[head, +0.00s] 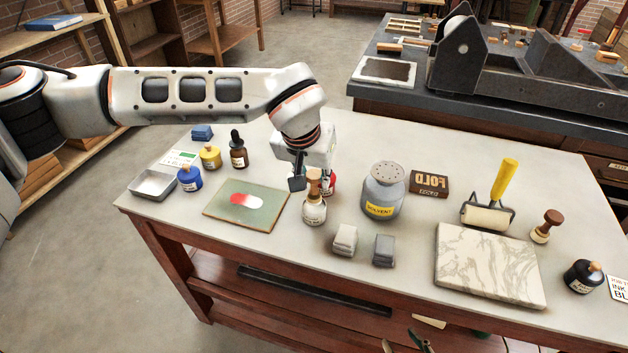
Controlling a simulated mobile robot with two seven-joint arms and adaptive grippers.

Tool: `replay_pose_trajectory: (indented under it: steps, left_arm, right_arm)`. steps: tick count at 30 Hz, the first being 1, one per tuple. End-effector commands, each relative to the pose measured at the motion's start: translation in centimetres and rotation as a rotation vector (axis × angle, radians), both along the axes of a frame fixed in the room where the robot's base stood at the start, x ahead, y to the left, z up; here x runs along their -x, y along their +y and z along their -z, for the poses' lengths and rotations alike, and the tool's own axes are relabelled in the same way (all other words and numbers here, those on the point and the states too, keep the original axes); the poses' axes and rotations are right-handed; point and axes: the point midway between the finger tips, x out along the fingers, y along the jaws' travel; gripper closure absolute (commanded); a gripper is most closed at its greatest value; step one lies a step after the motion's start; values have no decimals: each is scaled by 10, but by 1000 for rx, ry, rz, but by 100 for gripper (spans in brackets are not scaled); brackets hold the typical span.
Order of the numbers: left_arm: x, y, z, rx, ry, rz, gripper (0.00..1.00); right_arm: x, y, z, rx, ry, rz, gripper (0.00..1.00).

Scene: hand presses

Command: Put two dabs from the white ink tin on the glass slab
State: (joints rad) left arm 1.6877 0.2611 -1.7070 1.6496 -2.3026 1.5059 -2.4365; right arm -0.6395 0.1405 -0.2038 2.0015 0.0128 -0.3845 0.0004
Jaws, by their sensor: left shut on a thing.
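The white ink tin (314,213) stands upright near the middle of the table, with a wooden knob-like handle at its top. My left gripper (312,182) reaches down from above and is shut on this wooden handle. I cannot tell whether the handle's lower end is still inside the tin. The greenish glass slab (221,209) lies to the left of the tin. A red patch (241,198) and a white patch (255,202) touch each other on it. The red tin (331,184) is mostly hidden behind my gripper. My right gripper is not in view.
Yellow (210,157) and blue (189,179) tins, a dropper bottle (239,154) and a metal tray (153,184) stand left. A marble slab (489,265) lies further right.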

Motion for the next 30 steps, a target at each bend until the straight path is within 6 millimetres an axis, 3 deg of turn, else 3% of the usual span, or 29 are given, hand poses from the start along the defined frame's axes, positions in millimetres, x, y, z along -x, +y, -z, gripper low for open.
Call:
replay_pose_trajectory:
  steps: [15, 30]
  left_arm:
    - [-1, -1, -43, 2, -7, 1, 97]
    - [-1, -1, -48, 1, -4, 1, 97]
  right_arm:
    - [-11, 0, -36, 0, -30, 1, 60]
    - [-16, -1, -43, 0, -41, 1, 60]
